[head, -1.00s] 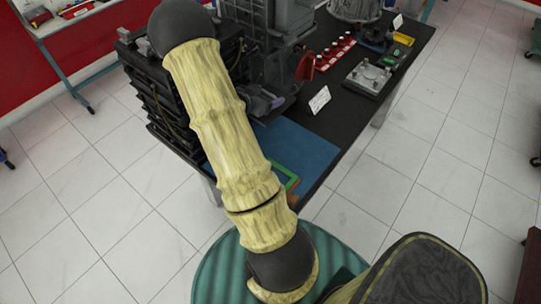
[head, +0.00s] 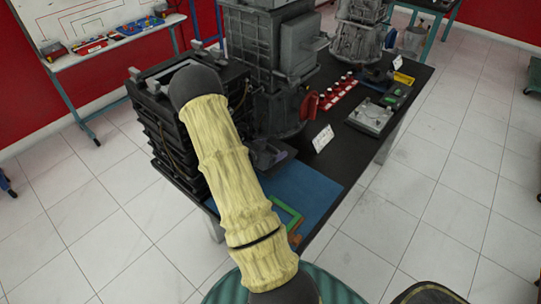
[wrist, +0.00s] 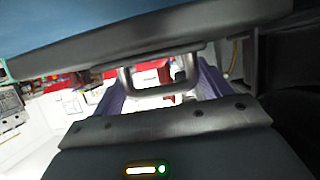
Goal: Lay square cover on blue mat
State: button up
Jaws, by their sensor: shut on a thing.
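The blue mat (head: 318,185) lies at the near end of the black table, partly behind my arm, with a green-edged frame (head: 291,214) at its near side. My gripper (wrist: 160,82) has its purple fingers on both sides of a dark handle and is shut on it. The handle joins a broad grey slab, seen edge-on across the wrist view, which looks like the square cover (wrist: 150,43). The cover cannot be made out there.
A black ribbed block (head: 180,140) stands left of my arm. A tall grey machine (head: 265,50) stands behind. A white card (head: 322,138), red parts (head: 341,93) and a grey plate with knobs (head: 371,117) are on the table to the right. Open tiled floor lies right of the table.

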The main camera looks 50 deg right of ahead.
notch_tip(320, 180, down, 3)
dwell(0.3)
jog(key=shift+f, duration=0.3)
jog(key=shift+f+b, duration=0.3)
jog(key=shift+b, duration=0.15)
jog(key=o, duration=1.4)
jog(key=shift+s+a+f, duration=0.1)
jog(key=shift+c, duration=0.2)
